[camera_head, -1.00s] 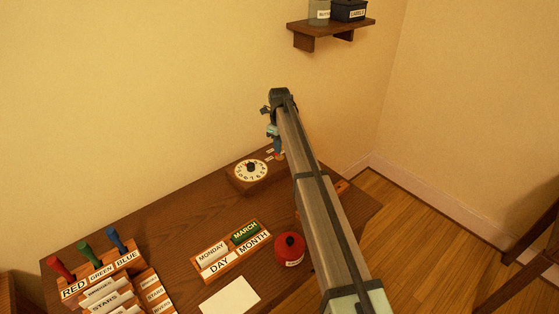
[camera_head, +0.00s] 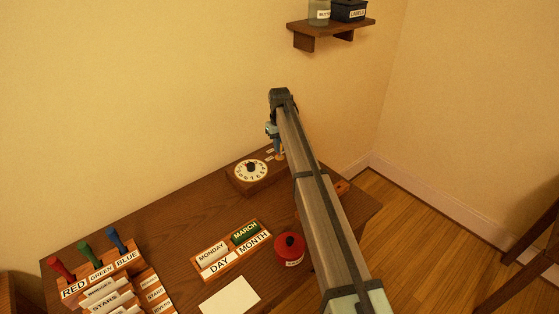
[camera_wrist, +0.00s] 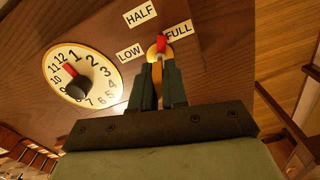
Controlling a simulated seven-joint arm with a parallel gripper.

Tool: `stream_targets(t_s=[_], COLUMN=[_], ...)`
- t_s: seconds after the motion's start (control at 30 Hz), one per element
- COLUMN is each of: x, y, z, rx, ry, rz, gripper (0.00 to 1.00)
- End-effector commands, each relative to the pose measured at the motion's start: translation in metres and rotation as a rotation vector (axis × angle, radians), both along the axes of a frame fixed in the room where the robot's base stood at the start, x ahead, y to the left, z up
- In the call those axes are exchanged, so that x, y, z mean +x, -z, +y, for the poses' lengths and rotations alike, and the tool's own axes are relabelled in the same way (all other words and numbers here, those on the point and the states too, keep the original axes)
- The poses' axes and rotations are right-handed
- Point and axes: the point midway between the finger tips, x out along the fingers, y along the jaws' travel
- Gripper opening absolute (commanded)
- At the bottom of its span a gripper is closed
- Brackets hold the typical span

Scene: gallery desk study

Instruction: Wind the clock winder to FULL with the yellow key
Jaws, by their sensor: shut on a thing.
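The clock winder shows in the wrist view as a round brass-coloured piece (camera_wrist: 151,53) with a red pointer (camera_wrist: 161,41). The pointer lies between the HALF label (camera_wrist: 140,14) and the FULL label (camera_wrist: 179,31), closer to FULL. The LOW label (camera_wrist: 130,53) is to the left. My gripper (camera_wrist: 157,72) is shut on the yellow key (camera_wrist: 157,86), which stands at the winder between the fingers. The fingers hide much of the key and winder. In the head view my gripper (camera_head: 278,153) is at the right end of the wooden clock base (camera_head: 256,186).
A numbered white dial (camera_head: 250,171) with a dark knob sits left of the winder. A day and month holder (camera_head: 232,257), a red round container (camera_head: 289,248) and a rack with coloured handles (camera_head: 100,272) stand on the desk. A shelf (camera_head: 331,30) hangs on the wall.

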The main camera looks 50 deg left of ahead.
Motion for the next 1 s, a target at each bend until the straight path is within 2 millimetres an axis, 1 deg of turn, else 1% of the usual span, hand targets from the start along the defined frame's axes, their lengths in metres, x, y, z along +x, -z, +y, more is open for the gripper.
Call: stream_targets(t_s=[0.1, 0.47, 0.5, 0.7, 0.8, 0.97, 1.0], x=[0.0, 0.0, 0.0, 0.0, 0.0, 0.0, 0.0], y=[0.0, 0.0, 0.0, 0.0, 0.0, 0.0, 0.0001], z=[0.0, 0.0, 0.0, 0.0, -0.0001, 0.0, 0.0], rx=[0.0, 0.0, 0.0, 0.0, 0.0, 0.0, 0.0], ry=[0.025, 0.023, 0.023, 0.023, 0.023, 0.023, 0.023], rz=[0.0, 0.0, 0.0, 0.0, 0.0, 0.0, 0.0], gripper=[0.0, 0.0, 0.15, 0.34, 0.43, 0.43, 0.47])
